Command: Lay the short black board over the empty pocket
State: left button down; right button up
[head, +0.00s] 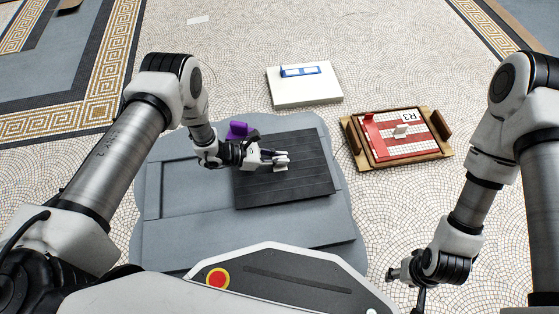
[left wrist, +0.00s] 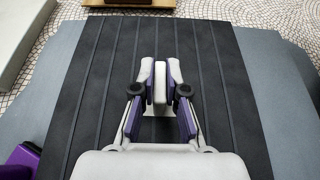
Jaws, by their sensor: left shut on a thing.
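The black board (head: 305,188), dark and grooved lengthwise, lies over the right part of the grey slab (head: 150,245). It fills much of the left wrist view (left wrist: 75,90). My left gripper (head: 280,159) is over the board's middle. It is shut on the board's pale upright handle (left wrist: 160,80). Whether the board touches the slab or hangs just above it, I cannot tell. A sunken grey area, the pocket (head: 195,190), shows left of the board; its right end is hidden under the board. My right gripper (head: 408,277) is at lower right, away from the board, its fingers unclear.
A purple block (head: 238,130) stands at the board's far left corner. A white panel with a blue frame (head: 305,95) lies behind. A wooden tray (head: 360,153) with a red and white panel marked R3 (head: 410,148) lies at right. Mosaic floor between them is clear.

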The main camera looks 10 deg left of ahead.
pick_arm(q)
jog(key=shift+f+b, duration=0.35)
jog(key=c, duration=1.2)
grip_release()
jog(key=shift+r, duration=0.1)
